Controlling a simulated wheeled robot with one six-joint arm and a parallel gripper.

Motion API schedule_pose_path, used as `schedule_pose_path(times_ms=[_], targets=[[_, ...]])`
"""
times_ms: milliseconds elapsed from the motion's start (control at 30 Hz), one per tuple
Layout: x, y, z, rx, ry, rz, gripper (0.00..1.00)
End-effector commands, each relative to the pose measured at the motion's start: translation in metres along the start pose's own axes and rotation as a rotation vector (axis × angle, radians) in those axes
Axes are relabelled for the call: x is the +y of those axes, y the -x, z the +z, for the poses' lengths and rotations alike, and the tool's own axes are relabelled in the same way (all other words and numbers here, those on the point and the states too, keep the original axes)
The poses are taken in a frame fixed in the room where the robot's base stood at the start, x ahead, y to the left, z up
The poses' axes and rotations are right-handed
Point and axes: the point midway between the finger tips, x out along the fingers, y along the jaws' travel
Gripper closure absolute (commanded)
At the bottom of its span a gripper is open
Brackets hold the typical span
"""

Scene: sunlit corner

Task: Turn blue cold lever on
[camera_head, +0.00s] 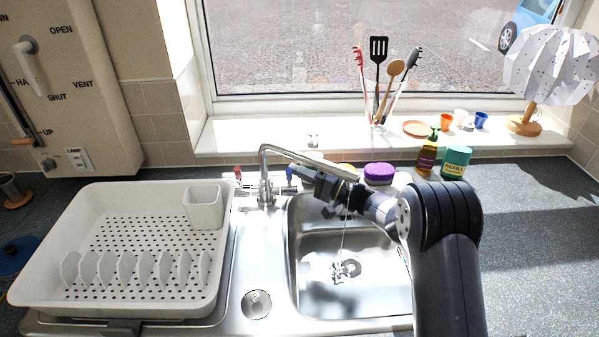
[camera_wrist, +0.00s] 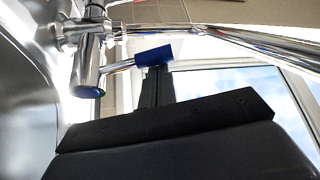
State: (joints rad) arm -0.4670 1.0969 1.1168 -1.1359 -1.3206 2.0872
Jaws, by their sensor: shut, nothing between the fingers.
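The chrome tap (camera_head: 265,178) stands behind the sink, with a red-ended lever (camera_head: 238,173) on its left and the blue cold lever (camera_head: 289,173) on its right. In the wrist view the blue lever end (camera_wrist: 153,56) sits on a thin chrome rod beside the tap body (camera_wrist: 88,60). My gripper (camera_head: 302,172) reaches in from the right under the spout, at the blue lever. Its dark fingers (camera_wrist: 153,88) are together and empty, with the tips right by the blue end; I cannot tell whether they touch. A thin pale streak hangs below the spout, perhaps water.
The metal sink basin (camera_head: 312,240) lies below my arm. A white dish rack (camera_head: 215,282) fills the left. Behind are a purple-lidded tub (camera_head: 379,172), a soap bottle (camera_head: 428,155), a green tub (camera_head: 456,161) and the windowsill (camera_head: 230,138). The right worktop (camera_head: 545,250) is clear.

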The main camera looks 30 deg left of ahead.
Motion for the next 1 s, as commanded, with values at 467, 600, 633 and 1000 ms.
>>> schedule_pose_path(times_ms=[467, 600, 633, 1000], targets=[[0.007, 0.012, 0.021, 0.001, 0.238, -0.141, 1.0], [0.006, 0.014, 0.024, 0.001, 0.278, -0.164, 1.0], [0.006, 0.014, 0.024, 0.001, 0.282, -0.166, 1.0], [0.006, 0.014, 0.024, 0.001, 0.281, -0.166, 1.0]])
